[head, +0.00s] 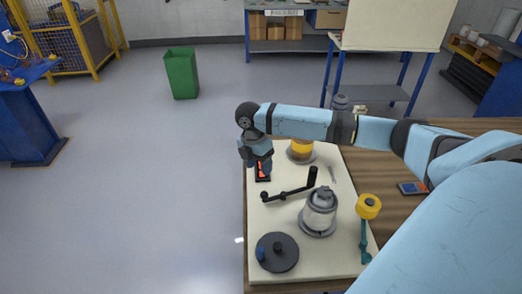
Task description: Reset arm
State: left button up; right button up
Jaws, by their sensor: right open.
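My right arm reaches in from the right across the table. My right gripper (262,172) points down over the far left part of the pale board (345,225). It is open, and a small black and red piece shows at its fingertips; I cannot tell whether they touch it. On the board stand a grey and white canister (320,209), a black crank handle (290,190), a dark round disc with a knob (281,256) and a yellow and grey roller piece (301,150). A teal rod with a yellow round head (367,207) lies at the right. My left gripper is out of view.
The board lies on a wooden table (400,192), with a small dark device (412,188) at its right. A green bin (182,73) stands on open grey floor. A blue workbench with boxes and a whiteboard stand are behind.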

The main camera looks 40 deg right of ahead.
jog(key=shift+w+r, duration=0.1)
jog(key=shift+r, duration=0.45)
